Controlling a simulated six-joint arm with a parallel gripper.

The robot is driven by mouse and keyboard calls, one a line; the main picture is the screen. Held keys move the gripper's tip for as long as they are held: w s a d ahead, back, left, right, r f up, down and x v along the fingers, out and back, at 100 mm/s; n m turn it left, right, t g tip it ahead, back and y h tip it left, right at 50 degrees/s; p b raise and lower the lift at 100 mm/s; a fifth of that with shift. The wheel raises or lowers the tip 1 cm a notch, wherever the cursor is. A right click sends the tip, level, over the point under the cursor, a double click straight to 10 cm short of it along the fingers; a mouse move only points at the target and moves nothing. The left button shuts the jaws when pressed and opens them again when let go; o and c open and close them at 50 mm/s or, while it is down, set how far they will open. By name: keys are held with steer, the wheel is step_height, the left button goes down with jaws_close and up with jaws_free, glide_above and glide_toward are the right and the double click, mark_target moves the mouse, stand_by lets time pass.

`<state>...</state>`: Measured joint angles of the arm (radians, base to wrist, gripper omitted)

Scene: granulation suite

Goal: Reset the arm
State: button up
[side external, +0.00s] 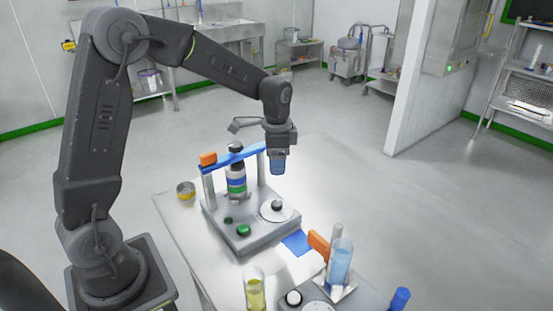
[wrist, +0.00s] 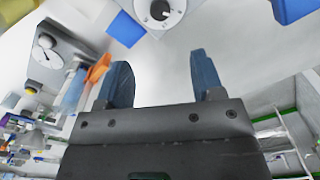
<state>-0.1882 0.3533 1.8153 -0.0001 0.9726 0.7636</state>
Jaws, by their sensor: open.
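My arm (side external: 150,45) arches over from the left in the side view, and its end points down. My gripper (side external: 278,166) hangs above the table, just right of the blue crossbar (side external: 228,157) of a grey bench device (side external: 250,222). In the wrist view my gripper (wrist: 160,62) shows two blue fingers spread apart. Nothing is between them. In the side view the fingers overlap, so their gap is hidden there.
A bottle with coloured bands (side external: 236,183) stands under the crossbar. In front are a blue-liquid cylinder (side external: 340,262), a yellow-liquid vessel (side external: 255,291) and an orange piece (side external: 318,245). A small tin (side external: 186,190) sits left. The table's right side (side external: 330,180) is clear.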

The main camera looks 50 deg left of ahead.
steer(key=s+d+r+n+t, duration=0.2)
steer(key=s+d+r+n, duration=0.1)
steer(key=s, duration=0.7)
steer(key=s+d+r+n+t, duration=0.3)
steer(key=s+d+r, duration=0.2)
steer(key=s+r, duration=0.3)
steer(key=s, duration=0.3)
steer(key=shift+s+n+t, duration=0.3)
